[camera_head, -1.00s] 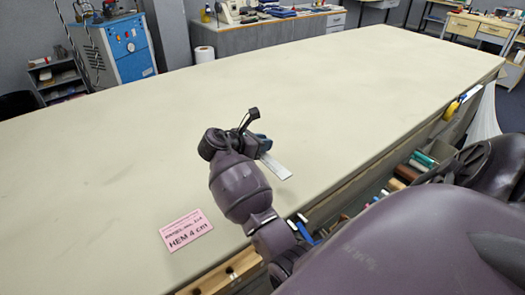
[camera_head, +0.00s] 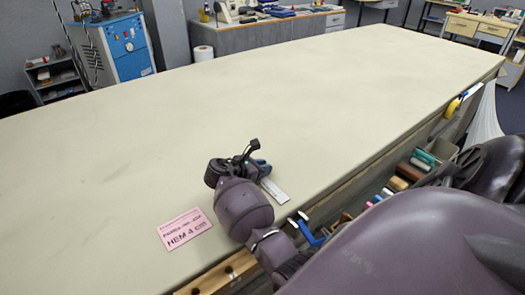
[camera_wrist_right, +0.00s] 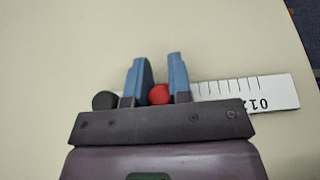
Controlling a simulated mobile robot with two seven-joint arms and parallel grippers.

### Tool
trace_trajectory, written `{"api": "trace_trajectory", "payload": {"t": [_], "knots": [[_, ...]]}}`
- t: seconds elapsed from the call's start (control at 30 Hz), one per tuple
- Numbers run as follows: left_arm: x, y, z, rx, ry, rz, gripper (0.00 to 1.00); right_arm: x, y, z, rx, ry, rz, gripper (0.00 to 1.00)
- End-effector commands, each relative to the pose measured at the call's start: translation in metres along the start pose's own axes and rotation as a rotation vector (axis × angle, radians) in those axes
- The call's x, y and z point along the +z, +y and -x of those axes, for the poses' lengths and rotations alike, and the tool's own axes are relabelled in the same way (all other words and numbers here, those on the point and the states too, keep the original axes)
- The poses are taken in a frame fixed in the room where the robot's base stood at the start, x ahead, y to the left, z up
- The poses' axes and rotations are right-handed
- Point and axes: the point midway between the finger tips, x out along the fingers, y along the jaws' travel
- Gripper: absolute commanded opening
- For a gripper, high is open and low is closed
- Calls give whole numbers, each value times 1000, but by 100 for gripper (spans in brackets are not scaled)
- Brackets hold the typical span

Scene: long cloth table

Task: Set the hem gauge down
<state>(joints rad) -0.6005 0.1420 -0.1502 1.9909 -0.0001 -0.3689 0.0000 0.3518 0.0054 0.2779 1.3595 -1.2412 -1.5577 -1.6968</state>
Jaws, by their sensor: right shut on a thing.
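The hem gauge (camera_head: 274,190) is a flat white strip with black marks and numbers. In the right wrist view the gauge (camera_wrist_right: 272,90) sticks out to the right of my fingers, with a red part between them and a dark round end to the left. My right gripper (camera_head: 257,170) is shut on the gauge, over the near part of the table (camera_head: 300,110); its blue fingers also show in the right wrist view (camera_wrist_right: 160,80). I cannot tell whether the gauge touches the cloth. My left gripper is not in view.
A pink card (camera_head: 184,229) reading "HEM 4 cm" lies left of my right arm near the table's front edge. Blue-handled clamps (camera_head: 306,229) and thread spools (camera_head: 398,184) are along that edge. The rest of the tabletop is clear.

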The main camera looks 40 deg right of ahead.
Motion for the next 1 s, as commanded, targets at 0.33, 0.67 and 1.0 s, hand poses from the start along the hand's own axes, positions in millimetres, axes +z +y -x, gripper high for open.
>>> {"api": "trace_trajectory", "payload": {"t": [0.33, 0.67, 1.0], "knots": [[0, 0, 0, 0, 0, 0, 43, 0, 0, 0, 0, 0, 0, 41], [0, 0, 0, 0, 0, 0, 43, 1, 0, 1, 0, 0, -1, 45], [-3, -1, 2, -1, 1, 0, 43, 1, 1, 47, 3, 2, 0, 45]]}}
